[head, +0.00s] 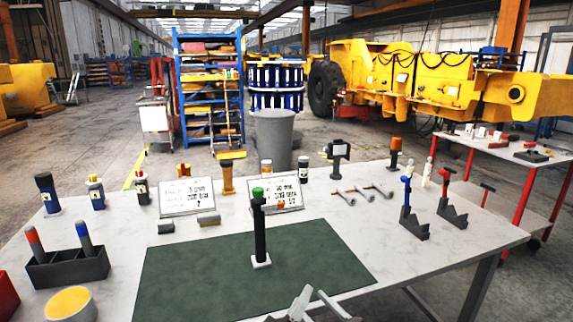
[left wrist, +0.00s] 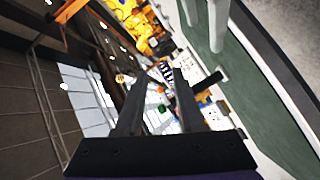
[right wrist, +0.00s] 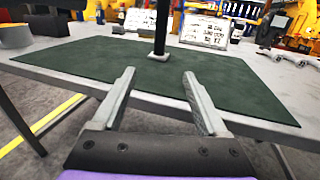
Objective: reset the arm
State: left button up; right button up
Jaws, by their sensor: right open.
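A black post with a green top (head: 259,228) stands upright on a white base on the mat, beyond both grippers and touched by neither.
Two white sign boards (head: 187,197) stand behind the mat. A dark holder with two handles (head: 68,268) and a yellow-topped round tub (head: 70,303) are at left. Dark angled brackets (head: 414,224) stand at right. The mat is clear around the post.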

pick_arm(q)
jog(key=s+a+f+m+g+y, duration=0.3)
jog(key=s+a+f+m+g, duration=0.15)
jog(key=s+a+f, duration=0.65)
jog(key=s+a+f+m+g+y, duration=0.35)
jog(key=s+a+f+g, duration=0.25)
jog(key=s+a+f, duration=0.5)
pick_arm(e)
jog(key=s+f+n+g+h, duration=0.1)
jog(key=s+f+n+g, duration=0.3)
jog(key=s+n, duration=0.45)
jog(key=s+f+n+g+h, duration=0.1)
jog(key=s+f+n+g, duration=0.2)
jog(key=s+n, duration=0.55)
jog(key=s+d+f+n+g+h, duration=0.3)
jog(key=s+d+f+n+h, duration=0.4)
jog(key=s+d+n, duration=0.5)
pick_arm(q)
notch_tip(320, 180, up, 14)
jog(key=w+d+p, duration=0.1)
jog(key=d+p, duration=0.1)
jog(key=p, duration=1.2)
jog(key=shift+p, duration=0.35)
pick_arm(e)
notch_tip(320, 180, up, 16)
jog(key=shift+w+a+f+h, duration=0.15)
jog(key=shift+w+a+h, duration=0.15)
jog(key=shift+h, duration=0.1)
